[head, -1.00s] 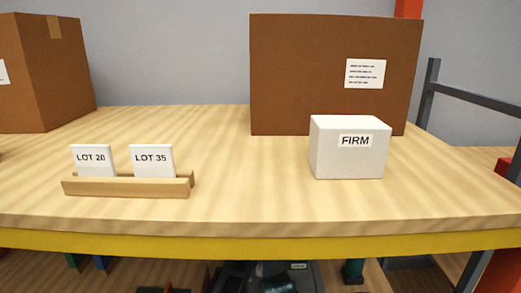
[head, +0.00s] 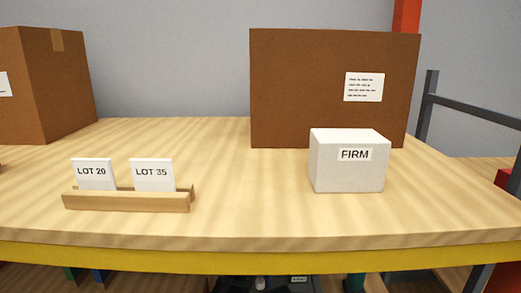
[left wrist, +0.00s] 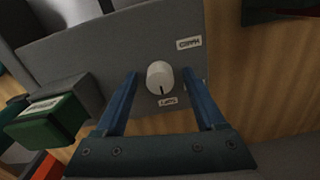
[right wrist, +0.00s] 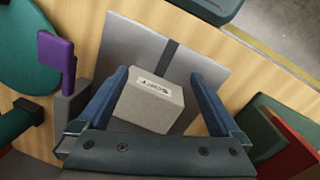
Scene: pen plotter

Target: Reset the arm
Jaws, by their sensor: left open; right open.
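In the left wrist view my left gripper (left wrist: 160,74) is open, its blue fingers on either side of a white round knob (left wrist: 159,78). The knob sits on a grey panel (left wrist: 100,52) with small labels above and below it; I cannot tell whether the fingers touch it. In the right wrist view my right gripper (right wrist: 159,75) is open, with a pale block (right wrist: 150,108) labelled SOFT between its fingers. The block is over a grey plate (right wrist: 125,45) with a dark strip; contact is unclear. Neither gripper shows clearly in the head view.
On the upper shelf (head: 250,215) stand a white FIRM block (head: 345,175), a wooden holder (head: 125,202) with LOT 20 and LOT 35 cards, and cardboard boxes (head: 300,85). A green block (left wrist: 45,120) is beside the panel. A purple part (right wrist: 56,50) stands left of the plate.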

